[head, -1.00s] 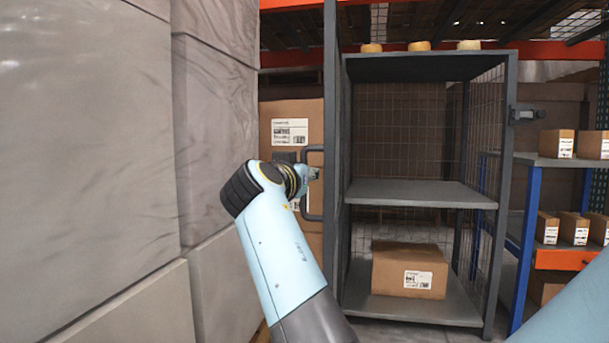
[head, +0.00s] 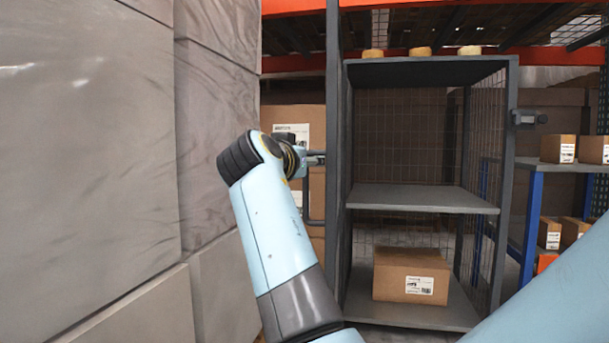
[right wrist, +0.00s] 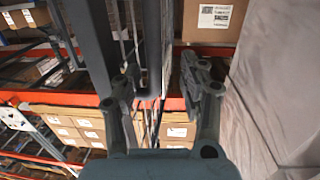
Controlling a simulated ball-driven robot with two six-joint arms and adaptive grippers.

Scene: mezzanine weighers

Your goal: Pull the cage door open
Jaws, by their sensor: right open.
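The dark grey cage (head: 425,198) stands ahead with its front open, its shelves and a cardboard box (head: 411,275) showing. Its door (head: 332,60) stands swung out at the left side, seen nearly edge-on. The door's dark handle (head: 306,208) sticks out on the left face, partly hidden by my wrist. My right gripper (head: 316,159) is at the handle's upper part. In the right wrist view my right gripper (right wrist: 160,72) is open, with a dark upright part between or just beyond its fingers; contact is unclear. My left gripper is out of view.
A tall grey wrapped stack (head: 90,150) fills the left, close to my arm. A labelled carton (head: 292,118) is behind the handle. A blue-legged shelf (head: 530,220) with small boxes stands right of the cage. A latch (head: 530,117) juts from the cage's right post.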

